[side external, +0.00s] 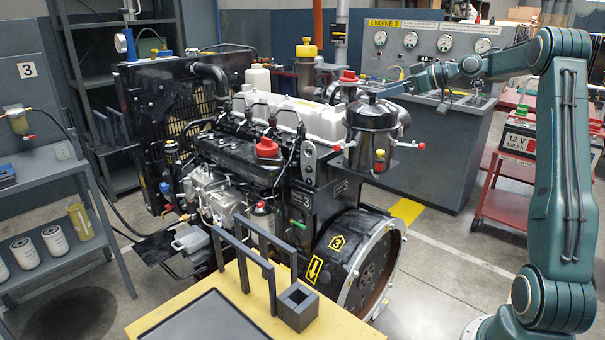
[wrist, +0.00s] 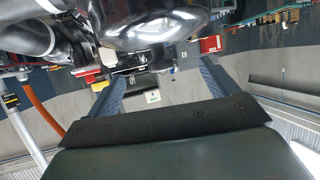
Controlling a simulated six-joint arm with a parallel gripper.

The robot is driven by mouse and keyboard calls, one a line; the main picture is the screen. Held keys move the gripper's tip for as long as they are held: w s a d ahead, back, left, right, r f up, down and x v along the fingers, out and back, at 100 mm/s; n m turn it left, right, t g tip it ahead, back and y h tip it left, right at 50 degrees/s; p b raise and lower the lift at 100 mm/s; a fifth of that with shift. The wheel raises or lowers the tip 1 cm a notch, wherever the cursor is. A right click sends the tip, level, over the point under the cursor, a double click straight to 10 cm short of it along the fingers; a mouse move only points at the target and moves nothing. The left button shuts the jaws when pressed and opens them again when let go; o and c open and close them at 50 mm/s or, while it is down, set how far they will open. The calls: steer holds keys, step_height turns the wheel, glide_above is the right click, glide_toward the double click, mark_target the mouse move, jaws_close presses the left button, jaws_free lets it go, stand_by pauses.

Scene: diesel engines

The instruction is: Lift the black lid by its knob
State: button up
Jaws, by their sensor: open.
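The black lid (side external: 371,104) sits on top of a dark canister (side external: 369,146) at the right end of the engine in the side view. In the wrist view a large shiny black rounded surface (wrist: 155,28), likely the lid or canister, fills the top middle. My gripper (side external: 388,92) is at the lid's upper right, level with its top. Its two fingers stand apart in the wrist view (wrist: 160,78), with no object clearly held between them. The knob is small and partly hidden by the fingers in the side view, so I cannot tell whether they touch it.
Red-tipped clamps (side external: 337,148) stick out around the canister. The engine's silver cover (side external: 290,110) and a yellow-capped filler (side external: 306,50) stand to the left. A gauge console (side external: 430,130) is behind. A yellow table (side external: 262,309) with black frames and a small box is in front.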

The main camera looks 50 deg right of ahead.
mark_target(366, 101)
steer(key=shift+w+f, duration=0.1)
steer(key=shift+x, duration=1.15)
steer(key=shift+w+a, duration=0.1)
steer(key=shift+x, duration=2.45)
